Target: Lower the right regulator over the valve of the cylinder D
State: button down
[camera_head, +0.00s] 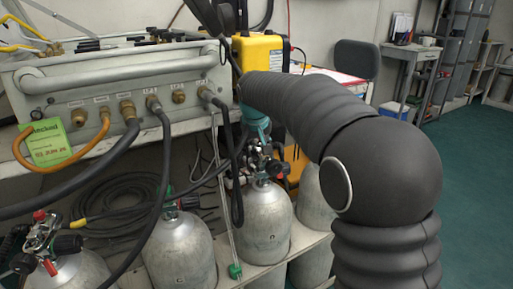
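Several grey cylinders stand in a row under the air panel (105,75): one at the front left (75,272), one in the middle (182,255), one below the end of my arm (266,232), and one partly behind my arm (312,208). My gripper (256,155) is among dark fittings with red parts at that cylinder's top. Its fingers, any regulator in them, and the contact with the valve cannot be made out.
Black hoses (158,185) and an orange hose (30,160) hang from the panel. A thin rod with a green end (235,271) stands before the third cylinder. A yellow case (259,52) is behind my arm. Open green floor (470,170) lies to the right.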

aim_at(255, 141)
jog(key=shift+w+a, duration=0.15)
jog(key=shift+a, duration=0.05)
jog(key=shift+f+b, duration=0.65)
jog(key=shift+f, duration=1.15)
dwell(2.3)
jog(key=shift+f, duration=0.55)
jog(key=shift+c, duration=2.3)
grip_release()
jog(key=shift+r, duration=0.1)
jog(key=v, duration=1.1)
jog(key=shift+r, duration=0.2)
jog(key=shift+d+r, duration=0.1)
jog(key=shift+r, duration=0.25)
